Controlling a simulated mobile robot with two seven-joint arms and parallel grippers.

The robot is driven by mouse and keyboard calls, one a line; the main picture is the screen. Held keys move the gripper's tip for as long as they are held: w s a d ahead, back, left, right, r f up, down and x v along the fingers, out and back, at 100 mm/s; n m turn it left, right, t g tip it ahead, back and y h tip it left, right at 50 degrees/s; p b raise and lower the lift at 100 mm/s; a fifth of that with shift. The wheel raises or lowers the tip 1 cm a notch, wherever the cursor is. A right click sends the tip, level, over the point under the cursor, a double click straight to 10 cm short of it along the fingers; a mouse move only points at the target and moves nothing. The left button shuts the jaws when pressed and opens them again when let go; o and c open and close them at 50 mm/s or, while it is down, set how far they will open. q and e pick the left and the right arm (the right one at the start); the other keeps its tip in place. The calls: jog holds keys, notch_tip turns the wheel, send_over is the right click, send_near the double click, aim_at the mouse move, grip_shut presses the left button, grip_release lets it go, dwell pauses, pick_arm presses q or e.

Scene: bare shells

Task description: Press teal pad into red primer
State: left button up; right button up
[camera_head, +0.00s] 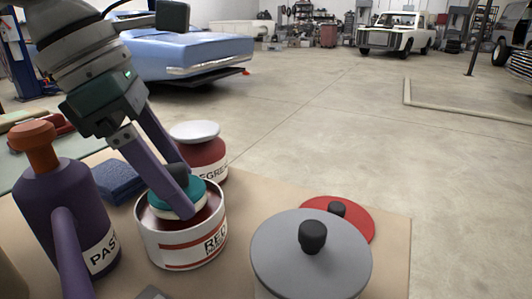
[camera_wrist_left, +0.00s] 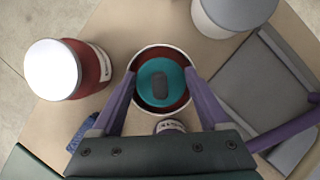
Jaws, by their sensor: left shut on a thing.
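The teal pad (camera_head: 206,192), round with a pale underside and a dark knob, is in the mouth of the open red primer tin (camera_head: 180,245). It also shows in the left wrist view (camera_wrist_left: 150,70), inside the tin's rim (camera_wrist_left: 160,48) with red around it. My left gripper (camera_head: 186,190) points down into the tin, shut on the pad, with one purple finger on each side of it. Whether the pad's underside touches the primer is hidden. My right gripper is not in view.
A purple paste bottle (camera_head: 60,195) stands left of the tin. A blue cloth (camera_head: 120,182) and a red degreaser container (camera_head: 208,160) are behind it. A grey-lidded can (camera_head: 280,250) and a red lid (camera_head: 360,222) are at the right. A grey tray (camera_wrist_left: 265,80) lies nearby.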

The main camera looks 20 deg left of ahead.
aim_at(172, 165)
pick_arm(q)
jog(key=shift+f+b, duration=0.6)
jog(key=shift+b, duration=0.05)
dwell(1.9)
jog(key=shift+r+p, duration=2.55)
jog(key=shift+r, duration=1.05)
